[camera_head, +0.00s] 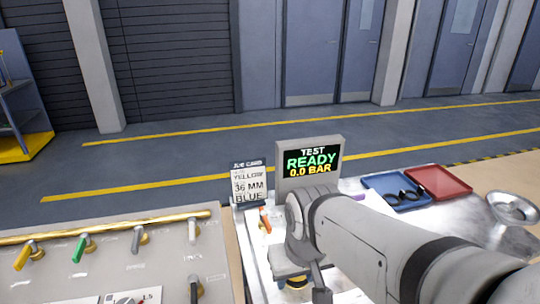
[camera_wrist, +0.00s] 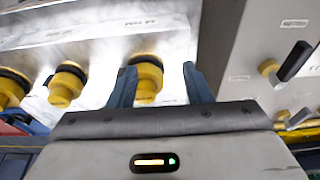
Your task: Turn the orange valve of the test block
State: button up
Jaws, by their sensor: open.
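The orange valve (camera_head: 264,220) is a small orange handle on a pale fitting. It stands on the metal bench just below the job card and left of my arm in the head view. I cannot make it out in the wrist view. The test block's screen (camera_head: 312,162) reads "TEST READY 0.0 BAR". My gripper (camera_wrist: 160,85) is open, with its two blue-grey fingers apart. A yellow round fitting with a black ring (camera_wrist: 147,75) shows between the fingers in the wrist view; I cannot tell whether they touch it. In the head view my arm hides part of the bench.
A job card (camera_head: 248,186) reads "YELLOW 36 MM BLUE". A panel (camera_head: 120,262) with yellow, green and grey levers stands at left. A blue tray (camera_head: 385,182) with black rings, a red tray (camera_head: 438,180) and a metal bowl (camera_head: 512,208) are at right.

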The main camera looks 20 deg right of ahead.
jog(key=shift+w, duration=0.1)
jog(key=m+g+p, duration=0.3)
jog(key=p, duration=0.2)
send_over(264, 212)
jog(key=shift+s+r, duration=0.25)
jog(key=shift+r, duration=0.05)
jog(key=shift+w+a+f, duration=0.1)
jog(key=shift+w+f, duration=0.1)
jog(key=shift+w, duration=0.05)
notch_tip(264, 212, down, 8)
jog(key=shift+r+p, duration=0.15)
jog(key=shift+p, duration=0.4)
grip_shut()
